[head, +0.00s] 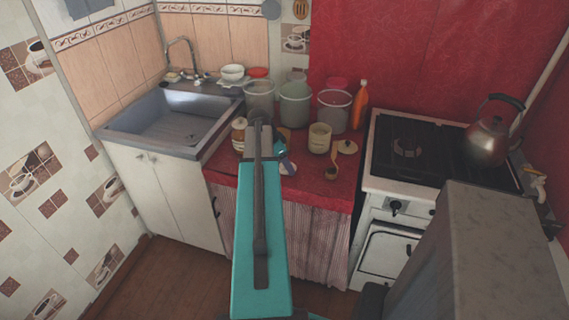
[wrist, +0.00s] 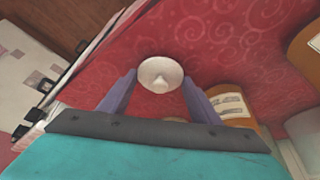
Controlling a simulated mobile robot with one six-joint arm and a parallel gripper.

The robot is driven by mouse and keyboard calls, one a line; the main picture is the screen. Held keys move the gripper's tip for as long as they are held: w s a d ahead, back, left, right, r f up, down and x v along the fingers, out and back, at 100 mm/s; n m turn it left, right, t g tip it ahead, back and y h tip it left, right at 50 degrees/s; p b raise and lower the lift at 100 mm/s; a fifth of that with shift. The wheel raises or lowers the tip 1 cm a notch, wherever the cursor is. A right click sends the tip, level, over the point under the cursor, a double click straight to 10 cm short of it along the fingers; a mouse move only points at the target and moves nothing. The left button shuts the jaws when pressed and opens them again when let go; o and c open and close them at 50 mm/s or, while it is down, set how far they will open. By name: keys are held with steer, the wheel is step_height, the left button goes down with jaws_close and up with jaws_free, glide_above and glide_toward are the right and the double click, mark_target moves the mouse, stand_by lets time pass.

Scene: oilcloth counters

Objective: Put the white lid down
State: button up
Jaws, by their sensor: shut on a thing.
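The white lid (wrist: 161,74) is round with a small knob and sits between the two fingertips of my gripper (wrist: 160,78) in the wrist view. My gripper is shut on it, above the red patterned counter (wrist: 215,45). In the head view my arm covers most of the gripper; a small bluish part of it (head: 287,168) shows over the front of the red counter (head: 308,186). I cannot make out the lid clearly there, nor tell how high it is above the cloth.
A lidded jar (head: 240,135) stands left of my arm. An open cream jar (head: 319,138), a loose lid (head: 347,147) and a wooden spoon (head: 332,172) are to the right. Large pots (head: 294,108) stand behind. The sink (head: 178,118) is left, the stove (head: 425,150) right.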

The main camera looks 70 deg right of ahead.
steer(key=shift+f, duration=0.15)
steer(key=o, duration=1)
steer(key=shift+r, duration=0.2)
steer(key=shift+b+v, duration=0.95)
steer(key=shift+v, duration=5.05)
